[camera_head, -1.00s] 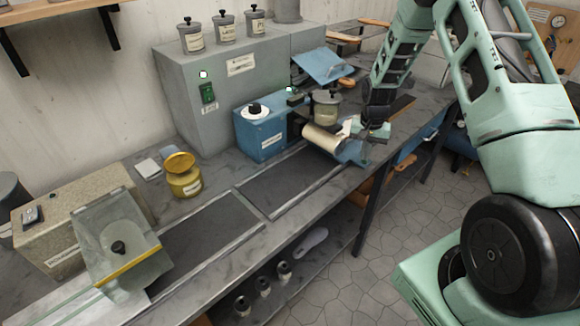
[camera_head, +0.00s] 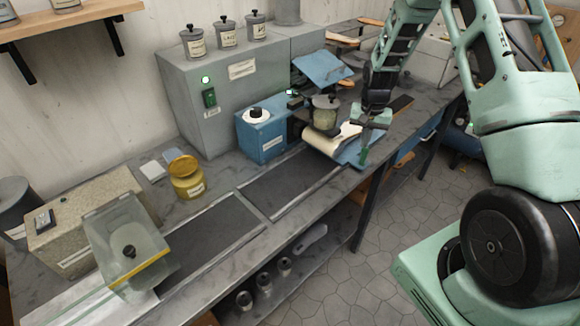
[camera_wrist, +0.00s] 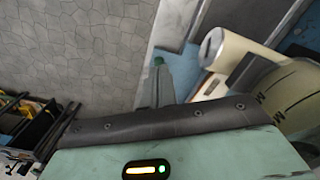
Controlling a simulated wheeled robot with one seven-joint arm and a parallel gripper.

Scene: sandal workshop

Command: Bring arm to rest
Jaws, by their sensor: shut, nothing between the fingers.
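My arm reaches down from the top right in the head view. My gripper (camera_head: 364,158) points down at the front edge of the workbench (camera_head: 225,165), beside a cream roll (camera_head: 342,136) on a blue plate (camera_head: 349,151). Its fingers are shut and empty. In the wrist view the closed fingers (camera_wrist: 158,72) show over the floor and bench edge, left of the cream roll (camera_wrist: 229,53). The roll is apart from the fingers there. I cannot tell the exact height of the fingertips above the bench.
A blue machine (camera_head: 263,135) and a lidded jar (camera_head: 325,113) stand behind the roll. A yellow tin (camera_head: 187,182) and a clear-hooded box (camera_head: 126,248) stand farther left. The tiled floor (camera_head: 345,270) in front of the bench is open.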

